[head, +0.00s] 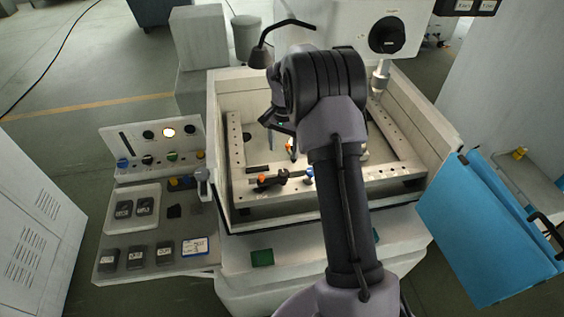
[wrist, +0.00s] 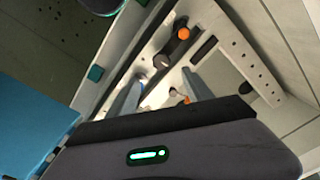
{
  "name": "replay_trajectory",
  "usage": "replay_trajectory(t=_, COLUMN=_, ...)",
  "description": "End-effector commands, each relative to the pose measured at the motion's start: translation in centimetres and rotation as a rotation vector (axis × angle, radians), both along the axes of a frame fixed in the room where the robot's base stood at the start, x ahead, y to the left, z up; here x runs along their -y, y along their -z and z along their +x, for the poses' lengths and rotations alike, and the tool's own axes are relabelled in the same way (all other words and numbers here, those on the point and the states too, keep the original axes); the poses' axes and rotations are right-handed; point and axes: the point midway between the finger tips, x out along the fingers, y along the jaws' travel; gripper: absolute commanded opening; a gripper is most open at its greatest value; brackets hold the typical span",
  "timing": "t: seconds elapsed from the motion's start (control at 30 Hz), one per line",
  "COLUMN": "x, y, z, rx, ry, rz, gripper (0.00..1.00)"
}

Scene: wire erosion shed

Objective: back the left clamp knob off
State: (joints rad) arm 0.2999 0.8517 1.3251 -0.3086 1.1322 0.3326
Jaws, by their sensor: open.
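A dark clamp (head: 281,178) lies on the front rail of the machine's work frame. An orange knob (head: 262,179) is at its left end and a blue knob (head: 309,172) stands at its right. Another orange part (wrist: 186,100) shows close to my right finger. My gripper (wrist: 160,85) is open, with nothing seen held between its fingers. In the head view my gripper (head: 279,134) hangs above the frame, partly hidden by my arm.
The tank's pale walls (head: 216,150) surround the frame. A lamp (head: 260,55) hangs at the back left, and the machine head (head: 345,25) stands behind. A control panel (head: 150,142) and a shelf of dark blocks (head: 120,262) are at left, a blue panel (head: 490,230) at right.

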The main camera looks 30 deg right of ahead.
Motion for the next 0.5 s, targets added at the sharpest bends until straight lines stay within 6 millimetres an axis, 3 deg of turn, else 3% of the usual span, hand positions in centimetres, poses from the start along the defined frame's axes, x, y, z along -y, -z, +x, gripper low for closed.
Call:
replay_trajectory(t=0.2, x=0.0, y=6.7, z=-0.1, rx=-0.003, ry=0.000, rz=0.002, gripper=0.59)
replay_trajectory(t=0.33, x=0.0, y=9.4, z=0.0, rx=-0.001, ry=-0.001, rz=0.001, gripper=0.59)
replay_trajectory(t=0.5, x=0.0, y=11.0, z=0.0, rx=0.001, ry=-0.001, rz=0.001, gripper=0.59)
